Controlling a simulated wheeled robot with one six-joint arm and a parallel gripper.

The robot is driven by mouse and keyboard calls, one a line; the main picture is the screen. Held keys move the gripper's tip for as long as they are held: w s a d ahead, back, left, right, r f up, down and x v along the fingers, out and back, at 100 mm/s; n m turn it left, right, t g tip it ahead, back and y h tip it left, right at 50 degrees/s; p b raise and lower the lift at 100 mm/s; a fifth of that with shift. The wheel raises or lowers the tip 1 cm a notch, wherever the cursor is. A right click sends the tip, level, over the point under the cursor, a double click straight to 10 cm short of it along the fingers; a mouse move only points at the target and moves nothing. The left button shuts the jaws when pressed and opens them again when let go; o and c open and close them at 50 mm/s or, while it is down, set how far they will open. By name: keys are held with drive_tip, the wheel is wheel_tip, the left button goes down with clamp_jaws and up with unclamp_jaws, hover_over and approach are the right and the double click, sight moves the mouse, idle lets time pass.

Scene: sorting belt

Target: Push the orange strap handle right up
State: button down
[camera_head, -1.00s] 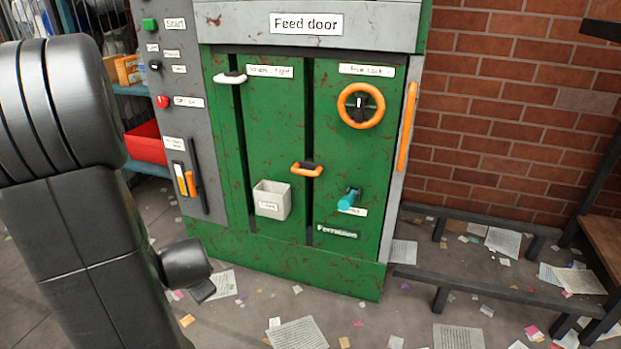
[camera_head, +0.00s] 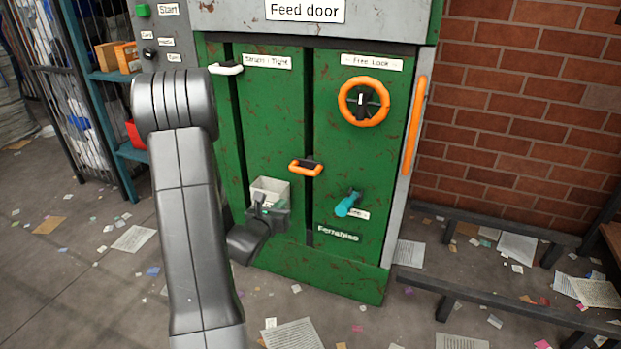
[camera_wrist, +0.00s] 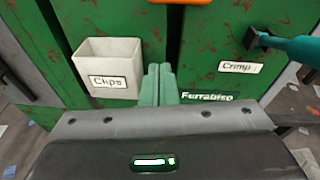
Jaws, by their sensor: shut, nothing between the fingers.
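The orange handle (camera_head: 305,168) is a short bar on a black mount at the gap between the two green door panels. Its bar hangs a little below the mount. In the wrist view only a sliver of orange (camera_wrist: 185,1) shows at the top edge. My gripper (camera_wrist: 160,83) is shut and empty, its green fingertips pointing at the door just right of the clips bin. In the head view my gripper (camera_head: 272,211) is in front of the bin, lower and left of the orange handle, apart from it; its fingertips are hard to make out.
The white clips bin (camera_wrist: 111,52) juts from the left panel beside my fingertips. A teal crimp lever (camera_head: 348,204) sticks out to the right. An orange wheel (camera_head: 363,102) and long orange bar (camera_head: 413,125) are higher right. A white handle (camera_head: 225,69) is upper left.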

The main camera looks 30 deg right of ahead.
drive_tip(key=shift+s+d+m+h, duration=0.2)
drive_tip(key=shift+d+m+h, duration=0.4)
drive_tip(key=shift+d+m, duration=0.35)
drive_tip(key=shift+d, duration=0.15)
drive_tip(key=b, duration=0.1)
approach(307, 166)
drive_tip(key=shift+w+d+f, duration=1.25)
drive_tip(key=shift+d+f, duration=0.2)
drive_tip(key=shift+f, duration=0.05)
